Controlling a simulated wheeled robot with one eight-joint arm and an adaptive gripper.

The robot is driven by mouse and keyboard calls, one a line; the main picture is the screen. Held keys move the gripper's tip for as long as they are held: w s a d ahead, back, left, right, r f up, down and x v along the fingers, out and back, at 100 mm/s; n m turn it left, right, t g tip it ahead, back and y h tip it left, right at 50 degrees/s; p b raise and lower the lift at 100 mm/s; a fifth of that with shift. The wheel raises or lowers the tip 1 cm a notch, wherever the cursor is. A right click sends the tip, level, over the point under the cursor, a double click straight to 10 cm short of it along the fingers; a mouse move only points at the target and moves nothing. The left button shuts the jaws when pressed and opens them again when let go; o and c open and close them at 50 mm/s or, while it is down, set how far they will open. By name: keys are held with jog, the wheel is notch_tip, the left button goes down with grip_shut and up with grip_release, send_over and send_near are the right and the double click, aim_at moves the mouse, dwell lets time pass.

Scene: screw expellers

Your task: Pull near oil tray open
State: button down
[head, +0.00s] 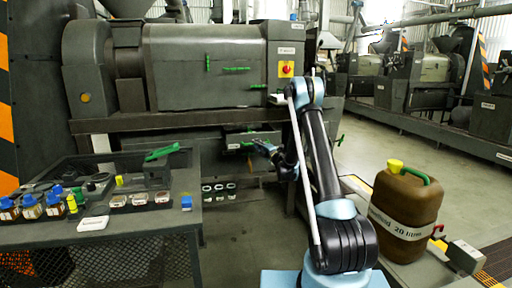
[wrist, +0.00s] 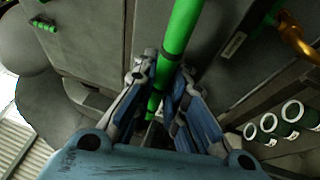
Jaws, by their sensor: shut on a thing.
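The near oil tray (head: 238,138) is a dark drawer-like box under the near screw expeller (head: 205,65). Its front is partly hidden by my gripper, and I cannot tell how far it stands out. My gripper (head: 262,148) is at the tray's front. In the wrist view my gripper (wrist: 163,80) is shut on a green bar handle (wrist: 178,35), with one finger on each side of the bar. The handle runs between the fingers toward the top of the picture.
A dark mesh table (head: 130,225) with sample jars, small dishes and a green-handled tool stands at the left. A brown oil can (head: 403,210) with a yellow cap stands on the floor at the right. Rings (wrist: 290,110) show at the wrist view's right. Floor between is clear.

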jog(key=c, duration=1.6)
grip_release()
jog(key=shift+a+f, duration=0.15)
jog(key=shift+a, duration=0.1)
jog(key=shift+d, duration=0.1)
jog(key=shift+d, duration=0.1)
jog(key=v, duration=1.2)
